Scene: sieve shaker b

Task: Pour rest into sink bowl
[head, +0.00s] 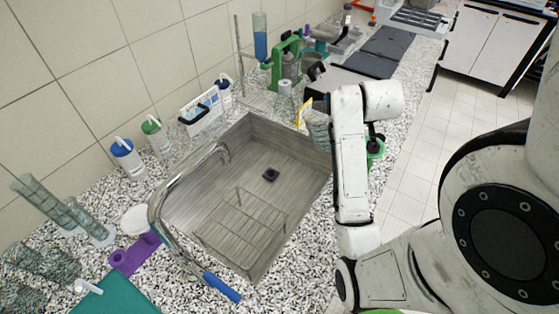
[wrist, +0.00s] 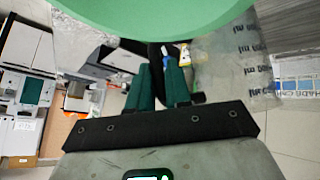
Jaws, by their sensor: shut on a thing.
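The sink bowl (head: 225,175) is a grey metal basin set in the speckled counter, with a dark drain and a wire rack inside. In the wrist view, my gripper (wrist: 162,70) is shut, with a clear vessel (wrist: 235,55) bearing printed ml marks around its fingertips. A large green curved surface (wrist: 150,22) crosses the top; I cannot tell whether it belongs to the vessel. In the head view my arm hides the gripper at the sink's right side. A clear ridged object (head: 318,128) shows left of the forearm, and a green piece (head: 376,148) right of it.
A chrome faucet (head: 165,185) with a blue-tipped end (head: 221,287) arches over the sink's left side. Wash bottles (head: 126,158), clear cylinders (head: 45,200) and a purple holder (head: 133,254) stand left. A green stand (head: 285,62) and dark mats are behind.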

